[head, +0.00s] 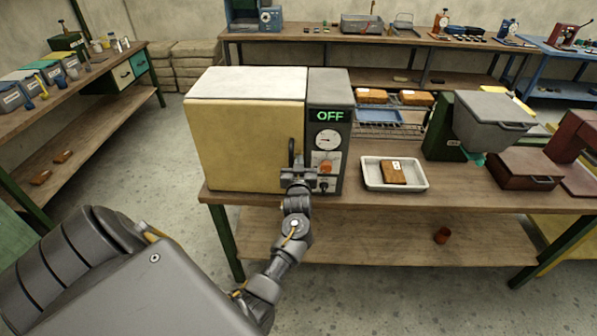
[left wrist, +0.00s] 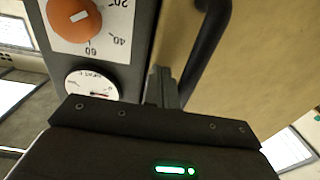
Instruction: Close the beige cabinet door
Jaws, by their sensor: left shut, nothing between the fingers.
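The beige cabinet door (head: 245,148) is the front of a box-shaped oven on the workbench. It looks flush with the cabinet front, or nearly so; a small gap cannot be ruled out. Its dark upright handle (head: 291,152) is near the right edge. My left gripper (head: 298,166) is shut and empty, in front of the door's handle side. In the left wrist view, the fingers (left wrist: 161,87) are together beside the black handle (left wrist: 209,45), close to the beige door (left wrist: 255,70). Contact cannot be told. My right gripper is not in view.
The grey control panel (head: 328,140), with an OFF display, dial and orange knob, adjoins the door. A white tray (head: 370,184) holding a brown block (head: 393,172) sits to the right on the bench. A grey-lidded machine (head: 490,120) stands farther right. Floor left of the bench is clear.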

